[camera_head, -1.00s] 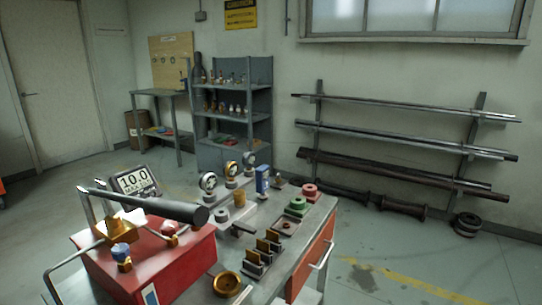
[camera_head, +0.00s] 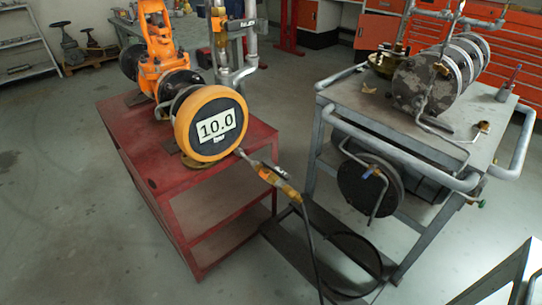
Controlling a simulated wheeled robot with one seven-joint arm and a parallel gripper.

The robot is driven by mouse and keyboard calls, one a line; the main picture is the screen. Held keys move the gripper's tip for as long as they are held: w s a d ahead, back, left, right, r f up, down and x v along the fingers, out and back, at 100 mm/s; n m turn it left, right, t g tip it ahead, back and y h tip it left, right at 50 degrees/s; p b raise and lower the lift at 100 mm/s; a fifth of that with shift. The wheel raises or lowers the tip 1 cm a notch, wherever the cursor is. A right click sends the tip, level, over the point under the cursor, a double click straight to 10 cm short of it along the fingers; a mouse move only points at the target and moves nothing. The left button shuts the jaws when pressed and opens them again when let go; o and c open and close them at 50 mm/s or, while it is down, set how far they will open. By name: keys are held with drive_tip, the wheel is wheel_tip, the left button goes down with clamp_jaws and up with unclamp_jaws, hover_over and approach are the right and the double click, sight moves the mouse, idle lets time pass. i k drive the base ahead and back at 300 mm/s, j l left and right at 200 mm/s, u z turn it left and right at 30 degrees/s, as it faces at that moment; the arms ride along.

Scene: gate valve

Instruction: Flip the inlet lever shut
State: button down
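An orange gate valve (camera_head: 160,62) stands on a red bench (camera_head: 130,120). Its near end carries a round dark disc with an orange rim (camera_head: 183,140) and a label reading 10.0. A small metal fitting with a yellow part (camera_head: 279,182) sticks out from the lower right of this disc, sloping down to a dark hose (camera_head: 312,250). The inlet lever seems to be on this fitting, but it is too small to tell its position. My gripper is not in view.
A grey cart (camera_head: 375,110) with tubular rails (camera_head: 440,170) stands close on the right, bearing large flanges (camera_head: 425,82). The hose loops low between bench and cart. The floor at left (camera_head: 60,190) is clear.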

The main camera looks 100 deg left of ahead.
sight(266, 163)
drive_tip(key=k+l+u, duration=0.1)
drive_tip(key=u, duration=1.75)
drive_tip(key=k+u, duration=0.3)
